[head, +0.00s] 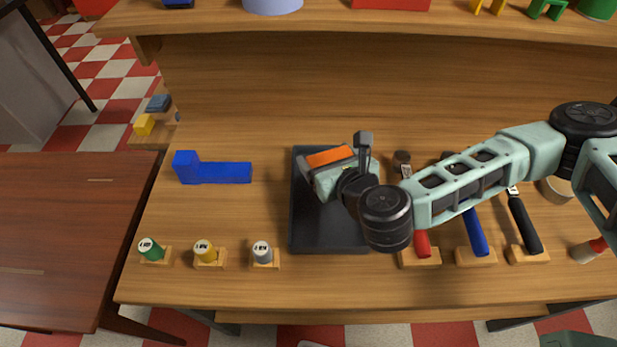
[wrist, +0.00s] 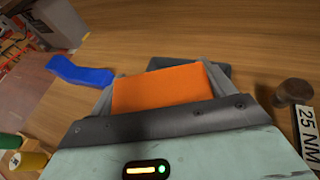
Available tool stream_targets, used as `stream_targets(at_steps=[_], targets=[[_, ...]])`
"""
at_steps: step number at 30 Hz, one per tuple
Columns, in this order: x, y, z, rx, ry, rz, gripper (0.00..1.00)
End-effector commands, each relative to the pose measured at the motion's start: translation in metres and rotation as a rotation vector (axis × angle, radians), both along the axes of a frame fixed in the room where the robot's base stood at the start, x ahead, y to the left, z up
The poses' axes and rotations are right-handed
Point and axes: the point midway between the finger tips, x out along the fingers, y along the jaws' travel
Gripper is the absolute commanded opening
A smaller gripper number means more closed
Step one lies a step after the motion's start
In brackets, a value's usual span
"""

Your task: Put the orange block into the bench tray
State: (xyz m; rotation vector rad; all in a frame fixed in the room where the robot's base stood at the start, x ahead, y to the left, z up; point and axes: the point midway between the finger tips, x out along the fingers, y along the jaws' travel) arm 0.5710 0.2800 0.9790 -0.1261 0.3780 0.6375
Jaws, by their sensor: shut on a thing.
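The orange block (head: 329,156) is held in my gripper (head: 327,161), over the far part of the bench tray. In the wrist view the orange block (wrist: 162,88) sits between the two grey fingers of my gripper (wrist: 162,85), which are shut on it. The bench tray (head: 318,242) is a dark grey, shallow rectangle on the wooden bench. My wrist hides its right side. In the wrist view only a dark strip of the tray (wrist: 218,70) shows beyond the block. I cannot tell how high the block is above the tray floor.
A blue L-shaped piece (head: 215,173) lies left of the tray. Several small labelled cylinders on wooden bases, such as a silver one (head: 262,250), stand at the front left. Tools with red (head: 422,243), blue (head: 475,233) and black (head: 525,226) handles lie right of the tray. A shelf (head: 400,23) runs above the back.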

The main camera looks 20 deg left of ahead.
Motion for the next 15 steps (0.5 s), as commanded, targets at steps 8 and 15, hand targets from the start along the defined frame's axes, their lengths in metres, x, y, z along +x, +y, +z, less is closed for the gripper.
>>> stream_targets(at_steps=[8,15], targets=[[-0.001,0.000,-0.047,-0.004,0.002,0.001,0.57],[-0.001,0.000,-0.067,-0.002,0.001,0.001,0.57]])
